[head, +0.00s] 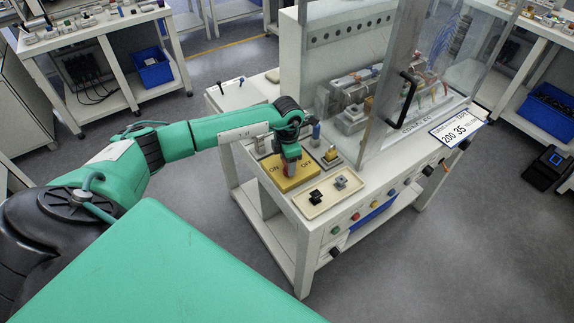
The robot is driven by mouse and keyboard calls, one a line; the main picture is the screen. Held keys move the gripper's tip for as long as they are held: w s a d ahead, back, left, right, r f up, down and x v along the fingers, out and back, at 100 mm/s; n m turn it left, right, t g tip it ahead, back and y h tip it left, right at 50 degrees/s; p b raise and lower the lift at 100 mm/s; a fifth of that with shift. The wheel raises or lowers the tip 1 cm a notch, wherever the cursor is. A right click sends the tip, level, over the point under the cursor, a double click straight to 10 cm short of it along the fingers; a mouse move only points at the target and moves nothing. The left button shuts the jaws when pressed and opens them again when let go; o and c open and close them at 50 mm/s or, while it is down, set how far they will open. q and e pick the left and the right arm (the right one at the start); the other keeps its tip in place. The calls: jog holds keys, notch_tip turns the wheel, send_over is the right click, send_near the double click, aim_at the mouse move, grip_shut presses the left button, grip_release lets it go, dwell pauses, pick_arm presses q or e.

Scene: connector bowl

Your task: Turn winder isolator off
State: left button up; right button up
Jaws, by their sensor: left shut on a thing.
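The winder isolator is a yellow plate (302,178) marked ON on its left and OFF on its right, on the near left part of the white workstation top. A red handle (289,169) stands at its middle. My left gripper (290,158) comes down from above and is shut on the red handle. The fingers hide the upper part of the handle, so its exact angle is hard to tell. My right gripper is not in view.
A beige tray (312,212) with small connectors lies just right of the plate. A clear guard with a black handle (404,90) stands behind it. Coloured buttons (356,217) line the front edge. Open grey floor (430,270) lies in front.

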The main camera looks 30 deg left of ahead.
pick_arm(q)
jog(key=m+b, duration=0.3)
jog(key=b, duration=0.1)
jog(key=m+b, duration=0.2)
jog(key=shift+w+d+f+m, duration=0.1)
jog(key=shift+w+f+m, duration=0.1)
jog(key=shift+w+m, duration=0.1)
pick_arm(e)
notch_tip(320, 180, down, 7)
pick_arm(q)
jog(key=m+b, duration=0.6)
jog(key=shift+d, duration=0.25)
jog(key=shift+r+m, duration=0.1)
jog(key=shift+m, duration=0.4)
jog(key=m+b, duration=0.2)
jog(key=shift+d+r+m, duration=0.1)
jog(key=shift+d+m, duration=0.05)
jog(key=shift+m, duration=0.15)
jog(key=shift+s+r, duration=0.1)
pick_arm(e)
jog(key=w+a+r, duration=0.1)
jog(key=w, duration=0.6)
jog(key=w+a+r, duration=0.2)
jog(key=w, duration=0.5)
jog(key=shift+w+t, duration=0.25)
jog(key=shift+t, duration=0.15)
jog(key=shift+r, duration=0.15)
pick_arm(q)
jog(key=o, duration=1)
jog(key=shift+b, duration=0.3)
